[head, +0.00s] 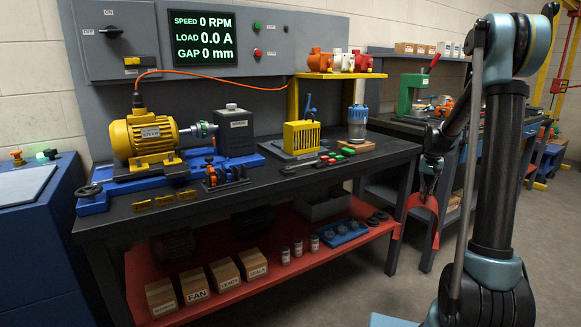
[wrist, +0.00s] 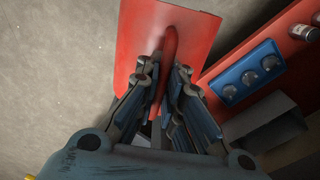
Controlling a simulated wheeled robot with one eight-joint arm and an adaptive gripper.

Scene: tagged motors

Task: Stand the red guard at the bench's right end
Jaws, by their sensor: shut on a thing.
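The red guard (head: 422,203) hangs below my gripper (head: 430,180) in the head view, just right of the bench's (head: 385,160) right end and lower than its top. In the wrist view the guard (wrist: 140,40) is a flat red panel with a raised red grip. My gripper (wrist: 163,85) is shut on that grip, one finger on each side. The guard's lower part is partly hidden by the fingers. The head view does not show clearly whether the guard touches the bench leg or the floor.
The bench's red lower shelf (head: 285,262) holds cartons, jars and a blue tray (head: 342,232); the tray also shows in the wrist view (wrist: 243,72). A yellow motor (head: 143,135) and a yellow cage (head: 300,137) stand on top. Another bench (head: 465,130) is behind. Bare floor lies in front.

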